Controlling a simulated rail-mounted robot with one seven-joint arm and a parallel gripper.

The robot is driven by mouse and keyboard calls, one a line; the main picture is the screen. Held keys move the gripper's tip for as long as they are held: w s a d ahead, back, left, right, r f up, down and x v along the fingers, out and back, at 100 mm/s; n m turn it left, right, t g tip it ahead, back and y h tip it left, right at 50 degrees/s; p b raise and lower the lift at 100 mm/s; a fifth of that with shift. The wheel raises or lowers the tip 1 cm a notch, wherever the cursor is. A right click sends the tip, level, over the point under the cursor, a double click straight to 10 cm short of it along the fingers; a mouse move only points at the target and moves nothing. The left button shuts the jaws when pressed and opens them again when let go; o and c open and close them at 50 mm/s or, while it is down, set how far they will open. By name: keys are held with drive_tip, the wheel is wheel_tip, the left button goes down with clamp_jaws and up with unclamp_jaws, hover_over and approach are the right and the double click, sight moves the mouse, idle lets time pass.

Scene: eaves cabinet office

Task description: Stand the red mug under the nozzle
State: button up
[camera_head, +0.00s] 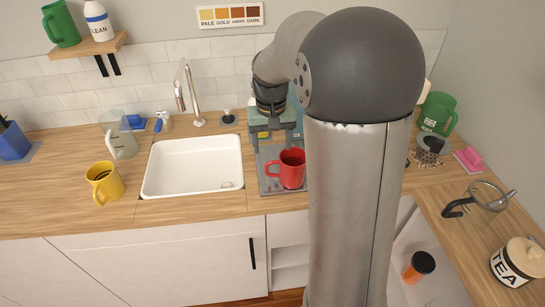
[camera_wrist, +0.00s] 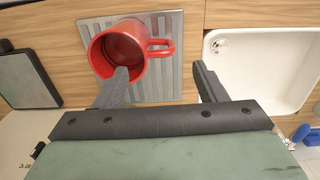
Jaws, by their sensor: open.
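The red mug (camera_head: 292,169) stands upright on a grey ridged plate (camera_head: 268,182), right of the sink. The wrist view shows the mug (camera_wrist: 108,45) from above, its inside bare, its handle toward the sink side. The ridged plate (camera_wrist: 170,88) is under it. My gripper (camera_head: 274,138) is open and points down above and behind the mug in the head view. In the wrist view my gripper (camera_wrist: 160,70) has one fingertip overlapping the mug's rim and the other beyond the handle; contact cannot be told. I cannot make out the nozzle; my arm hides much there.
The white sink (camera_head: 192,165) and its tap (camera_head: 194,98) lie left of the plate. A yellow mug (camera_head: 104,181) stands farther left. A green mug (camera_head: 437,113) and spilled beans (camera_head: 424,158) are to the right. A dark-topped object (camera_wrist: 26,78) sits beside the plate.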

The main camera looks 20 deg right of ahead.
drive_tip(key=shift+r, duration=0.5)
drive_tip(key=s+a+r+n, duration=0.1)
drive_tip(key=s+a, duration=0.3)
drive_tip(key=s, duration=0.6)
drive_tip(key=shift+s+a+r, duration=0.2)
drive_tip(key=shift+s+a, duration=0.1)
drive_tip(key=shift+a, duration=0.1)
drive_tip(key=shift+n+t, duration=0.4)
drive_tip(key=shift+n, duration=0.5)
drive_tip(key=s+a+f, duration=0.1)
drive_tip(key=s, duration=0.2)
drive_tip(key=s+a+f, duration=0.1)
drive_tip(key=s, duration=0.3)
drive_tip(key=s+a+f, duration=0.1)
drive_tip(key=s, duration=0.3)
drive_tip(key=shift+s, duration=0.2)
drive_tip(key=c, duration=0.5)
drive_tip(key=shift+s, duration=0.15)
drive_tip(key=c, duration=0.5)
drive_tip(key=shift+o, duration=0.2)
drive_tip(key=shift+f, duration=0.1)
